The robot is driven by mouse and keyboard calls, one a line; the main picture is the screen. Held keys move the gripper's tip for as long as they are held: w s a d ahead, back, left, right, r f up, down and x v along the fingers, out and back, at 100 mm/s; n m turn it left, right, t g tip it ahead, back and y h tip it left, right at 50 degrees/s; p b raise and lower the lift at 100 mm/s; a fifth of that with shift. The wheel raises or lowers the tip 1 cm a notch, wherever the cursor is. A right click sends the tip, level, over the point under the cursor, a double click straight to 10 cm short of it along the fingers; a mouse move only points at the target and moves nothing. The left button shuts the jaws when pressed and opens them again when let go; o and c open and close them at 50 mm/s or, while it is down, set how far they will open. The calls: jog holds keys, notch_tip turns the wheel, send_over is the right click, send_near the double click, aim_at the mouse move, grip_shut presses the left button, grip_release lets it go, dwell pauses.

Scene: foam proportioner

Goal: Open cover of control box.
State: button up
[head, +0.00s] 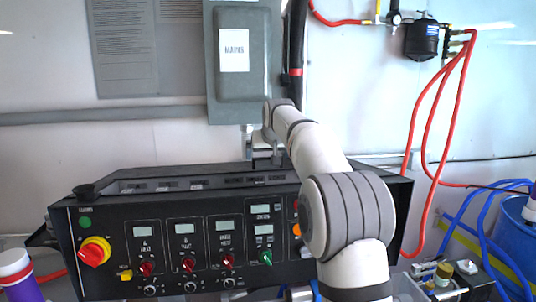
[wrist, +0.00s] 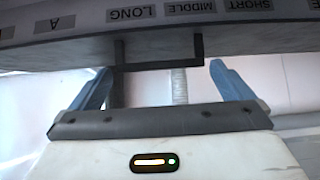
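The black control box (head: 130,240) stands low in the head view, with displays, coloured knobs and a large red-and-yellow switch on its front. Its cover looks closed. In the wrist view, a dark panel edge (wrist: 70,45) with the labels LONG, MIDDLE and SHORT runs across the top. A thin black bar-shaped handle (wrist: 160,66) sticks out from it. My gripper (wrist: 159,68) is open, one blue finger on each side of the handle. I cannot tell whether either finger touches it. In the head view my gripper (head: 262,145) is above the box's rear top edge, partly hidden by my arm.
A grey wall box (head: 243,90) with a white label hangs just above my gripper. Red hoses (head: 460,90) hang at the right. Blue hoses and a blue drum (head: 515,235) are at the far right. A purple-and-white container (head: 18,275) stands at the front left.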

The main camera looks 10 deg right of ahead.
jog(key=b+v, duration=0.1)
jog(key=v, duration=0.6)
jog(key=shift+s+r, duration=0.3)
